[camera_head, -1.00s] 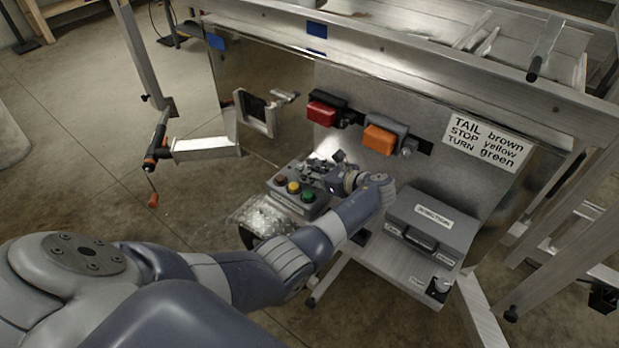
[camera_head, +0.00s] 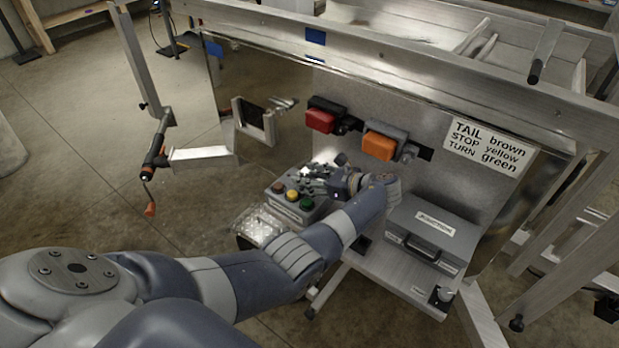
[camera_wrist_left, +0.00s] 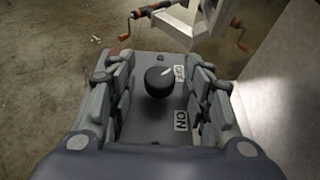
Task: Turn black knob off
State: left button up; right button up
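The black knob (camera_wrist_left: 159,82) sits on the grey control box (camera_wrist_left: 147,124), with OFF and ON labels on its right in the left wrist view. Its white mark points up and right, toward the OFF label (camera_wrist_left: 180,73). My left gripper (camera_wrist_left: 155,68) is open, with one finger on each side of the knob and visible gaps between. My right gripper is not in view.
A grey case (camera_head: 432,229) stands right of the arm on the metal shelf (camera_head: 395,273). A red light (camera_head: 320,120) and an orange light (camera_head: 379,146) are on the panel behind the gripper. A crank handle (camera_head: 157,155) is at the left.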

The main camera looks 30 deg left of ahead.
pick_arm(q)
jog(key=v, duration=1.2)
jog(key=shift+f, duration=0.1)
